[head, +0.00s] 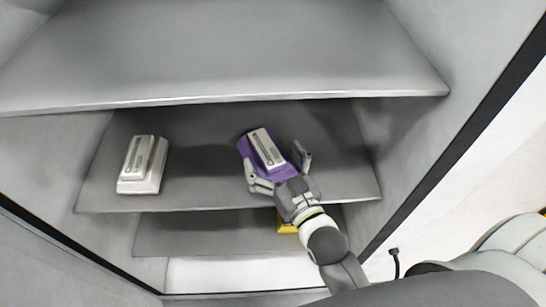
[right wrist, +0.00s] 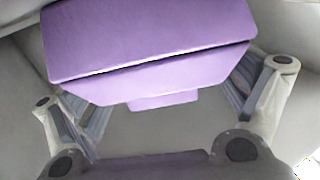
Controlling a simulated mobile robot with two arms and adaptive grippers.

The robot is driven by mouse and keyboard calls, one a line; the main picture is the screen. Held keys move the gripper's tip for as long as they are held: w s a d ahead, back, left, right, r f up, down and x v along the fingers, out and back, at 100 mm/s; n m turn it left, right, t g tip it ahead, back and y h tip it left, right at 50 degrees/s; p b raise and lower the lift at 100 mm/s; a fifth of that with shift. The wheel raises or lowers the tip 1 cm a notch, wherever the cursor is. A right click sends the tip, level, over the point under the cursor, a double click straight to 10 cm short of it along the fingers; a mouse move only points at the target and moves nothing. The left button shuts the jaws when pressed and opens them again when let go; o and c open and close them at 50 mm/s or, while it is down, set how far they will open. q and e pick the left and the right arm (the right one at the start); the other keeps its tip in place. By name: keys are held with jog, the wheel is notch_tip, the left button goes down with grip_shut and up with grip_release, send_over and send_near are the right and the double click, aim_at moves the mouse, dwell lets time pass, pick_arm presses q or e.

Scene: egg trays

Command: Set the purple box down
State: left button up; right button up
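The purple box (head: 245,147) has a light label-like block on top and is at the middle shelf, right of centre, turned at an angle. My right gripper (head: 280,168) has one finger at each side of it. In the right wrist view the purple box (right wrist: 150,35) fills the upper middle, with the fingers (right wrist: 160,95) spread wide against its lower sides. The fingertips are partly hidden by the box. Whether its underside touches the shelf cannot be made out. My left gripper is not in view.
A white box (head: 141,187) stands on the left of the middle shelf (head: 200,190), with bare shelf between it and the purple box. An upper shelf (head: 220,101) hangs above. A yellow thing (head: 286,228) shows on the lower shelf. The right wall (head: 420,130) is close to my arm.

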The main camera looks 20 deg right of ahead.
jog(key=shift+s, duration=0.1)
dwell(0.3)
jog(key=s+d+b, duration=0.1)
jog(key=s+b, duration=0.1)
jog(key=s, duration=0.9)
jog(key=shift+s+d, duration=0.25)
jog(key=shift+s, duration=0.1)
